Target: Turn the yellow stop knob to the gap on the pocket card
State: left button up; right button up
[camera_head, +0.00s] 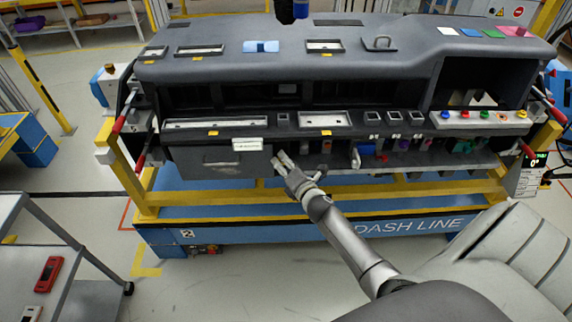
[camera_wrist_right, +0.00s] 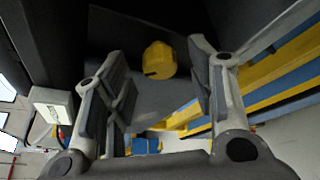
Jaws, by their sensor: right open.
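The yellow stop knob (camera_wrist_right: 159,58) shows in the right wrist view as a rounded cap with a small dark mark at its lower left, in front of a dark grey panel. My right gripper (camera_wrist_right: 157,82) is open, with one finger on each side of the knob in that view; I see no clear contact. In the head view the right gripper (camera_head: 279,162) is at the lower front of the dashboard, and I cannot make out the knob there. A small white card (camera_head: 247,144) sits left of the gripper; its print is too small to read. My left gripper is not in view.
The dark dashboard (camera_head: 300,70) stands on a yellow and blue frame (camera_head: 300,210). Several coloured parts hang under its front edge, right of the gripper. A grey cart (camera_head: 75,262) with a red device (camera_head: 48,274) is at lower left. The floor between is clear.

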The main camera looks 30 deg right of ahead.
jog(key=shift+w, duration=0.15)
jog(key=c, duration=1.1)
jog(key=shift+o, duration=0.2)
jog(key=shift+f+m+t+h+b, duration=0.15)
jog(key=shift+m+t+b, duration=0.65)
jog(key=shift+m+b, duration=1.4)
jog(key=shift+f+m+t+h+b, duration=0.1)
jog(key=shift+f+m+t+b, duration=0.2)
jog(key=shift+m+t+b, duration=1.75)
jog(key=shift+f+m+g+h+b, duration=0.15)
jog(key=shift+m+g+b, duration=0.65)
jog(key=shift+b, duration=2.65)
jog(key=shift+m+t, duration=0.35)
jog(key=o, duration=1.1)
jog(key=shift+c, duration=0.2)
